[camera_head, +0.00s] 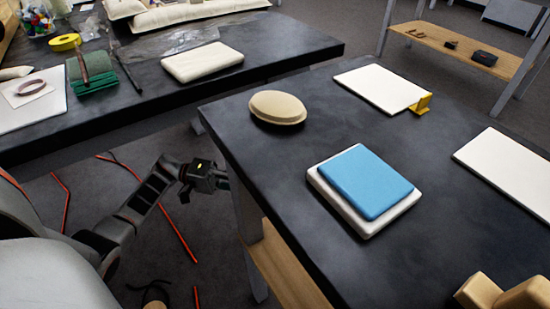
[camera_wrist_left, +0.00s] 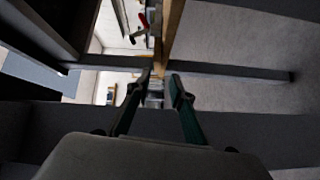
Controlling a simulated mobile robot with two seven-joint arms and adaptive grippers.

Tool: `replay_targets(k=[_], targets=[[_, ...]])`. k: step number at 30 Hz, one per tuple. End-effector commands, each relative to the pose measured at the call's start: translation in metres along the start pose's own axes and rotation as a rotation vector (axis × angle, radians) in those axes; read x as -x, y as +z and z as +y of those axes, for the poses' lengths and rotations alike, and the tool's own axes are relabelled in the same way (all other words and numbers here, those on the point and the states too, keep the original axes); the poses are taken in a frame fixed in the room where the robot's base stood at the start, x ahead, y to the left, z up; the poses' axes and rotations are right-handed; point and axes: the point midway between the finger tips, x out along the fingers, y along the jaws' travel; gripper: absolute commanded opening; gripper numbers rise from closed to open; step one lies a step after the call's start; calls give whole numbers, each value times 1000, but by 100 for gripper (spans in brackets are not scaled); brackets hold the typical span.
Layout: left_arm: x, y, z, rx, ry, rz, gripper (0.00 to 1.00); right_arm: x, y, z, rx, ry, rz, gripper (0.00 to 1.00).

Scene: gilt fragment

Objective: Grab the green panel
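A dark green block-like piece (camera_head: 92,72) is on the left dark table, with a thin brown tool leaning across it. I cannot tell whether it is a flat panel. My left gripper (camera_head: 222,180) is low in the gap between the two tables, well apart from the green piece and empty. In the left wrist view its two fingers (camera_wrist_left: 160,77) stand apart with nothing between them. My right gripper is not in view.
The right table (camera_head: 300,252) bears a blue pad (camera_head: 366,181) on a white pad, an oval tan cushion (camera_head: 278,107) and white panels (camera_head: 380,87). A cream pad (camera_head: 202,62) lies on the left table (camera_head: 140,112). Orange cables (camera_head: 178,235) lie on the floor.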

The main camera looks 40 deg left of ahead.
Motion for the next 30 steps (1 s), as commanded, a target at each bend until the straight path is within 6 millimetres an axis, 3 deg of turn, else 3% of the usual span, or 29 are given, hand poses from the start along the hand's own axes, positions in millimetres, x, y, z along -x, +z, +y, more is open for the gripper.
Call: replay_targets(k=[3,8,23,30], targets=[[0,-3,0,101,17,-8,22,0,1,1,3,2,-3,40],[-8,-3,1,127,24,-11,22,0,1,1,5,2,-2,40],[-70,-2,1,124,23,-11,22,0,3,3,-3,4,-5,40],[-93,-4,6,119,23,-11,22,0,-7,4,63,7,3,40]])
